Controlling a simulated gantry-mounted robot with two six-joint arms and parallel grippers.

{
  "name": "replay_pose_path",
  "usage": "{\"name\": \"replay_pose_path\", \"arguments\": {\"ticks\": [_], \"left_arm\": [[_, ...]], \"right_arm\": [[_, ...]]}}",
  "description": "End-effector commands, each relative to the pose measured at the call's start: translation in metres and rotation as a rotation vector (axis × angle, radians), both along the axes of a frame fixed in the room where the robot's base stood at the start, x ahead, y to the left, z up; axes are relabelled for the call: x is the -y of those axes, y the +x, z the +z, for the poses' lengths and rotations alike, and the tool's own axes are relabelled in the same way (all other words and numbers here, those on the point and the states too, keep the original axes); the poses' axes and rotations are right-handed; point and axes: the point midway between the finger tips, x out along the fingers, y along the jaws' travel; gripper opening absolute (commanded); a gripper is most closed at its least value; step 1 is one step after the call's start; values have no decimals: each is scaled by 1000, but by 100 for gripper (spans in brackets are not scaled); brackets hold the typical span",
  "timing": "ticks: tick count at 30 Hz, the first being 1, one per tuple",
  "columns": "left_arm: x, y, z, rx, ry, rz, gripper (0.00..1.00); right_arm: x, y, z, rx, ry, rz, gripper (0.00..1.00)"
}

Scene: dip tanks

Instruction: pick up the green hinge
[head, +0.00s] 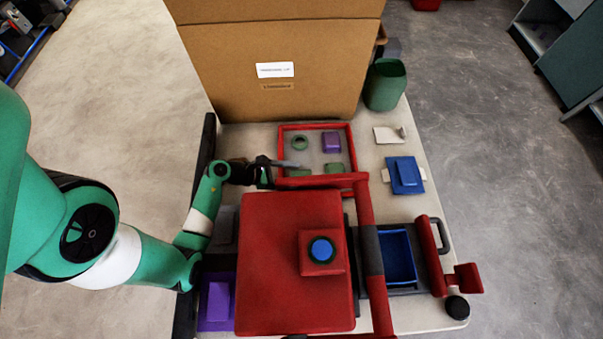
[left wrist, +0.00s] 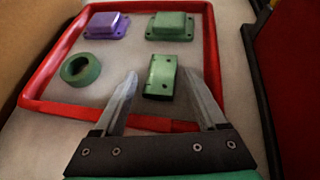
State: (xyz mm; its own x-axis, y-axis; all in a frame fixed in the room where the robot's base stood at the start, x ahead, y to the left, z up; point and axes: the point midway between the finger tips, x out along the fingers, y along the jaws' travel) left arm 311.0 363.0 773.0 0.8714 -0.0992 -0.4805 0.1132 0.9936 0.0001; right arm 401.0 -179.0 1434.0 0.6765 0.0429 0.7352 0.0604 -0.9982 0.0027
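The green hinge (left wrist: 160,76) is a small green block with dark holes, lying in the red-rimmed tray (left wrist: 212,60). In the head view the hinge (head: 300,173) is at the tray's lower left, partly covered by my gripper. My left gripper (left wrist: 161,74) is open, with one finger on each side of the hinge in the left wrist view. I cannot tell how far above it the fingertips are; no contact is visible. In the head view my left gripper (head: 290,164) reaches over the tray's left rim. My right gripper is not in view.
The tray also holds a green ring (left wrist: 81,68), a purple block (left wrist: 107,25) and a green flanged block (left wrist: 170,26). A red machine with a blue button (head: 321,250) stands just in front. A cardboard box (head: 280,70) stands behind, a green bin (head: 385,85) at right.

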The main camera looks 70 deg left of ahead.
Motion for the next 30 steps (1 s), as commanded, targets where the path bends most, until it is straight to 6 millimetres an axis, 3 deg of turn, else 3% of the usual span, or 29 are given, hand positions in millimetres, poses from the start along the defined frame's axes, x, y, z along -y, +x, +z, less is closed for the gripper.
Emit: {"name": "replay_pose_path", "arguments": {"ticks": [1,12,22,30], "left_arm": [[0,0,0,0,0,0,63],[0,0,0,0,0,0,0],[0,0,6,1,1,0,0],[0,0,65,2,2,-1,0]], "right_arm": [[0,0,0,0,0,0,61],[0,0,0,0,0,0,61],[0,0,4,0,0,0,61],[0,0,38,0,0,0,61]]}}
